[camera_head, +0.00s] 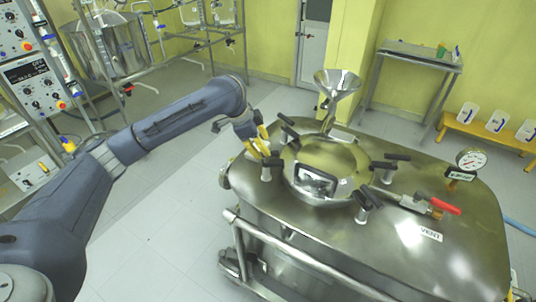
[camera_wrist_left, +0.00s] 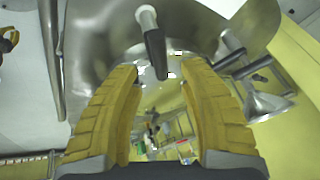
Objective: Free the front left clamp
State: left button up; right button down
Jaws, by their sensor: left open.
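The steel vessel (camera_head: 430,240) has a round lid (camera_head: 335,160) ringed by several clamps with black handles. The front left clamp (camera_head: 270,170) stands at the lid's left edge, its black handle on a pale post. My left gripper (camera_head: 259,142), with yellow fingers, is just above and behind that clamp in the head view. In the left wrist view the fingers (camera_wrist_left: 162,75) are spread, and a black-handled clamp (camera_wrist_left: 155,50) shows beyond and between their tips. Nothing is held; I cannot tell whether a finger touches the clamp. My right gripper is not in view.
The front right clamp (camera_head: 364,203), a red-handled valve (camera_head: 435,205) and a gauge (camera_head: 469,160) stand farther right. A rail (camera_head: 290,262) runs along the vessel's front.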

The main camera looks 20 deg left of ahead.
aim_at(268, 159)
pick_arm(q)
jog(key=shift+x, duration=2.8)
jog(key=shift+o, duration=0.2)
grip_shut()
